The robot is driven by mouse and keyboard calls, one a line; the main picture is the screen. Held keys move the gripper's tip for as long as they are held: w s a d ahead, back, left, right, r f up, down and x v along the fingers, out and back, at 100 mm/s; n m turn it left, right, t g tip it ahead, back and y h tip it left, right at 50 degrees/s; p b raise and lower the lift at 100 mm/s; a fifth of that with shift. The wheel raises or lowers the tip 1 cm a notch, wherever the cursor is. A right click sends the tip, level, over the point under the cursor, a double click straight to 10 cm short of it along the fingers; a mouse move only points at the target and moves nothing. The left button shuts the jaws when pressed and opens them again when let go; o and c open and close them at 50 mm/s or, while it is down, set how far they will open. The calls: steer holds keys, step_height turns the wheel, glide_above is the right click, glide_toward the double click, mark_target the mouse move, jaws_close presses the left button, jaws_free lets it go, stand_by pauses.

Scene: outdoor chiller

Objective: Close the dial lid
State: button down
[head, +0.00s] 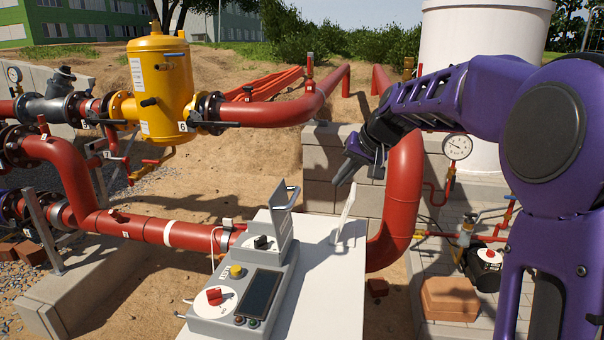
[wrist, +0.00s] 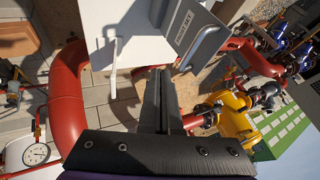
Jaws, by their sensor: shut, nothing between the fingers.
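The dial lid (head: 281,222) is a grey plate with a bar handle (head: 292,196). It stands raised, open, at the far end of the grey control box (head: 228,318). A black dial (head: 262,242) on a white disc shows beside its foot. In the wrist view the lid (wrist: 182,28) is at the top, with printed lettering and its handle (wrist: 207,45) toward the right. My gripper (head: 341,181) is shut and empty, above and to the right of the lid in the head view. Its fingers also show in the wrist view (wrist: 161,76), apart from the lid.
The box sits on a white table (head: 318,268). A white upright piece (head: 345,215) stands on it right of the lid; it also shows in the wrist view (wrist: 112,48). A thick red pipe (head: 400,200) bends close behind the table. A red knob (head: 214,296) is on the box.

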steer(key=w+a+f, duration=0.5)
steer(key=a+f, duration=0.2)
steer(key=a, duration=0.1)
stand_by(0.4)
